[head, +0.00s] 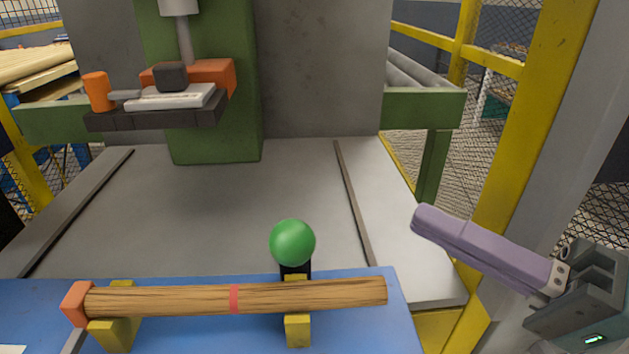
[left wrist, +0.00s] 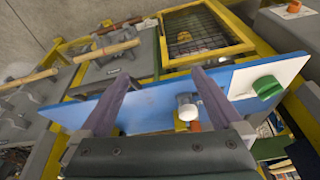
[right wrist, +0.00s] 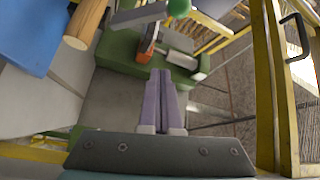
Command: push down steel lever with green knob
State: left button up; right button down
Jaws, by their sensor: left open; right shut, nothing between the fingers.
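The green knob (head: 293,242) is a ball on the end of the lever, standing just behind the wooden rod in the head view. Only a short dark piece shows below it there. In the right wrist view the green knob (right wrist: 179,8) is cut by the top edge, at the end of the grey steel lever (right wrist: 138,17). My right gripper (head: 422,222) is shut and empty, to the right of the knob and clear of it. My left gripper (left wrist: 157,76) is open and empty; it shows only in the left wrist view.
The wooden rod (head: 170,299) with a red band lies on yellow supports (head: 298,330) over the blue board (head: 375,335). An orange block (head: 78,303) is at its left end. A yellow post (head: 530,120) stands at the right. The grey plate (head: 215,215) behind is mostly clear.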

aim_at(293, 242)
jog(key=w+a+r+g+y+p, duration=0.1)
jog(key=w+a+r+y, duration=0.1)
jog(key=w+a, duration=0.45)
jog(key=s+a+f+p, duration=0.1)
jog(key=s+a, duration=0.1)
jog(key=s, duration=0.3)
jog(key=shift+s+a, duration=0.15)
jog(key=shift+s, duration=0.1)
jog(key=shift+f, duration=0.1)
